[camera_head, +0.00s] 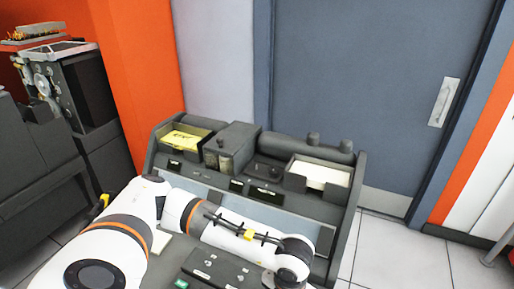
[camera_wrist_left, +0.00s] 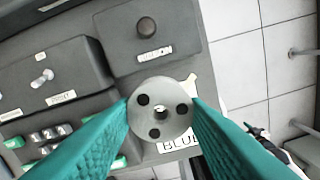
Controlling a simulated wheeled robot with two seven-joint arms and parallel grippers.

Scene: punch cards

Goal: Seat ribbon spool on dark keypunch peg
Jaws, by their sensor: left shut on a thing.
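In the left wrist view, the ribbon spool (camera_wrist_left: 171,119) is a round grey disc with several dark holes and a small centre hub. My left gripper (camera_wrist_left: 160,106) is shut on it, with teal fingers on both sides. A dark round peg (camera_wrist_left: 147,27) stands on a dark plate above and slightly left of the spool, apart from it. Part of the keypunch (camera_head: 215,268) shows at the bottom of the head view. My left gripper is out of sight there, and my right gripper is in neither view.
The dark desk (camera_head: 347,205) carries a tray of yellow cards (camera_head: 186,139), a tray of pale cards (camera_head: 322,174) and a dark box (camera_head: 231,145). Green and grey keys (camera_wrist_left: 50,134) lie left of the spool. A partly readable label, "BLUE" (camera_wrist_left: 176,145), sits just below it.

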